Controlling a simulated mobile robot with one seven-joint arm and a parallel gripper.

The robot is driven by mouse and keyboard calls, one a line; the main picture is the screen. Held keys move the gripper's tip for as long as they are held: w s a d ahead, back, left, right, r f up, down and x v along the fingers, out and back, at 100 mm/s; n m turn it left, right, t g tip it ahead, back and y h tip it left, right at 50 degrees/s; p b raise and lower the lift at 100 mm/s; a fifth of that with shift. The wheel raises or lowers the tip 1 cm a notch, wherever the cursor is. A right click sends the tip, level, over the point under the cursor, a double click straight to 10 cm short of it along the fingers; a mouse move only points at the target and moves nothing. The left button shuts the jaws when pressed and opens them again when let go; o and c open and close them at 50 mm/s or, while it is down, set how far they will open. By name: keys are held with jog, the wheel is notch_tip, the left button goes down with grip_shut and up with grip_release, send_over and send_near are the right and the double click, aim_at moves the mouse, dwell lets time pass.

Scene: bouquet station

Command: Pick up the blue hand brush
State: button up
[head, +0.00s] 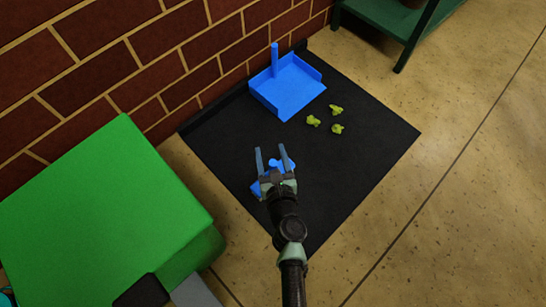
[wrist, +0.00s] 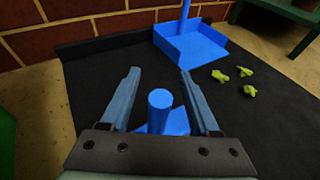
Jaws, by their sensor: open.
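The blue hand brush (head: 257,189) lies on the black mat (head: 365,165), partly hidden under my gripper in the head view. In the wrist view its round upright handle (wrist: 160,98) stands between my fingers, with its flat blue base lower down, partly covered by the gripper body. My gripper (head: 272,150) is open, its two fingers apart on either side of the handle. In the wrist view the gripper (wrist: 158,75) shows a gap between each finger and the handle. I cannot tell how high the fingers are above the mat.
A blue dustpan (head: 290,92) with an upright handle stands at the back of the mat by the brick wall (head: 110,60). Several yellow-green scraps (head: 337,128) lie beside it. A green box (head: 100,215) stands at left, a green shelf (head: 400,22) at back right.

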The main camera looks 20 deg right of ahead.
grip_shut()
jog(key=shift+r, duration=0.2)
